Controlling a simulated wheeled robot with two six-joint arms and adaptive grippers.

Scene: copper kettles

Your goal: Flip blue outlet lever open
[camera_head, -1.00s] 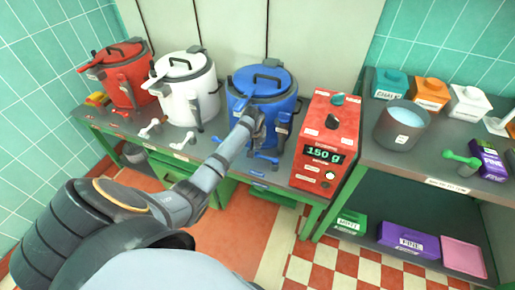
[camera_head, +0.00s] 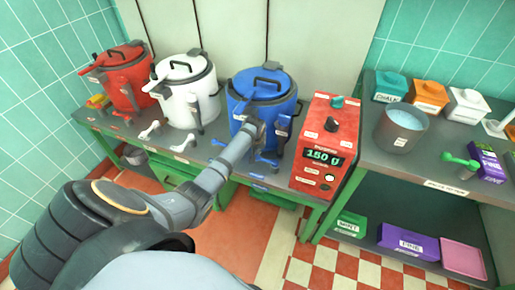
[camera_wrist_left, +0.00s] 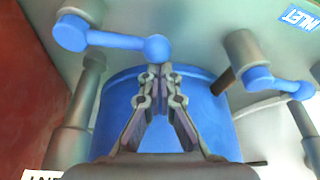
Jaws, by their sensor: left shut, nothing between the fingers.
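The blue kettle (camera_head: 265,88) stands on the grey bench, its lid on. A blue lever with a ball end (camera_head: 267,159) sits low at its right front; in the left wrist view this lever (camera_wrist_left: 110,42) lies across the upper left. A second blue lever (camera_wrist_left: 278,82), beside an upside-down INLET label (camera_wrist_left: 299,17), is at the right there. My left gripper (camera_wrist_left: 157,70) is shut and empty, its fingertips right by the ball end of the first lever; I cannot tell whether they touch. In the head view the left gripper (camera_head: 256,130) is in front of the kettle, partly hiding it.
A red control box (camera_head: 325,145) reading 150 g stands close to the right of the blue kettle. White (camera_head: 185,90) and red (camera_head: 124,78) kettles stand to the left. A side table with a grey pot (camera_head: 401,128) and several boxes is at the right.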

